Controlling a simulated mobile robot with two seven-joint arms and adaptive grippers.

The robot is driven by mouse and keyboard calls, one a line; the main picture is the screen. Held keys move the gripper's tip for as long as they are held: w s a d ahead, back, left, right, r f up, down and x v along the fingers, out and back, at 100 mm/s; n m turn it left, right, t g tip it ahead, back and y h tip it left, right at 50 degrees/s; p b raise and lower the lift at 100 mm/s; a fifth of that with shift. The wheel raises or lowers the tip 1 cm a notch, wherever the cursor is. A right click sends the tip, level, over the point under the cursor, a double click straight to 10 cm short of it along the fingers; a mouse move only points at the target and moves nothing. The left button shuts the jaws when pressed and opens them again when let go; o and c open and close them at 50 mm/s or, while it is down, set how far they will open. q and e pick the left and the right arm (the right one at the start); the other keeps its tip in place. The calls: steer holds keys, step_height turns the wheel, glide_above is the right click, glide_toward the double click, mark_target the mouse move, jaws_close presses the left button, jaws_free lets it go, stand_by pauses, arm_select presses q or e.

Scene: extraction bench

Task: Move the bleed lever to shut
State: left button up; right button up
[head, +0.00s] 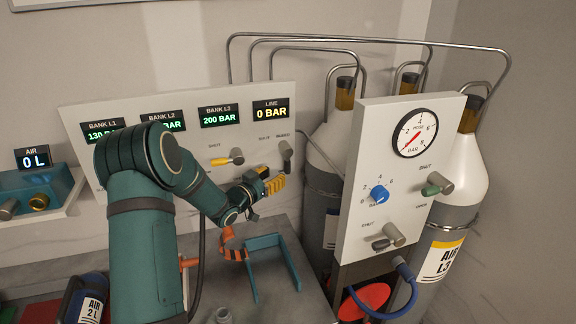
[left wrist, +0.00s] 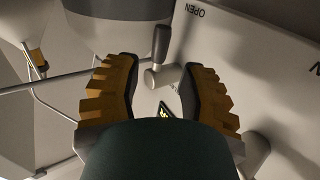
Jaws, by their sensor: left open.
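A dark grey lever (head: 287,150) on the right end of the back panel, under the LINE display, appears to be the bleed lever. My right gripper is not in view.
The angled panel (head: 357,170) on the right carries a gauge (head: 415,133), a green lever (head: 436,188), a blue knob (head: 379,194) and a grey lever (head: 384,241). Gas cylinders (head: 327,155) stand behind. A teal bracket (head: 264,242) lies below.

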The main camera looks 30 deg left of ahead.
mark_target(285, 168)
arm_select(q)
steer(key=w, duration=0.5)
steer(key=w+d, duration=0.1)
steer(key=w, duration=0.1)
steer(key=shift+w+p, duration=0.25)
steer(key=shift+p, duration=0.05)
jaws_close()
